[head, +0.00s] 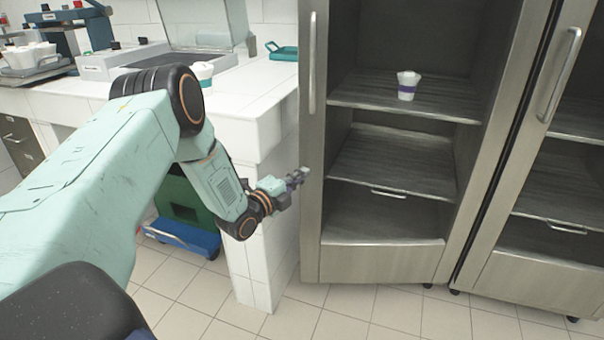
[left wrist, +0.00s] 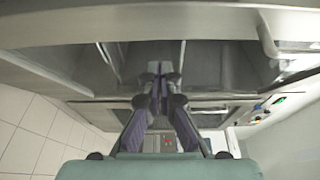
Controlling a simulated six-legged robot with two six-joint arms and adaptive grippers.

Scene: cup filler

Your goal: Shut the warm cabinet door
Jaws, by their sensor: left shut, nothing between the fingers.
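The steel cabinet door (head: 312,140) has a tall frame and an upright handle (head: 312,62) on its left side. Shelves show behind it. It looks shut or nearly shut; I cannot tell whether a gap remains. My left gripper (head: 300,176) is shut and empty, with its fingertips at the door's left edge, below the handle. I cannot tell whether they touch it. In the left wrist view my left gripper (left wrist: 155,78) points toward steel surfaces. My right gripper is not in view.
A white cup with a purple band (head: 407,85) stands on the upper shelf. A second steel cabinet with a handle (head: 562,75) stands at right. Tiled floor is clear in front.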

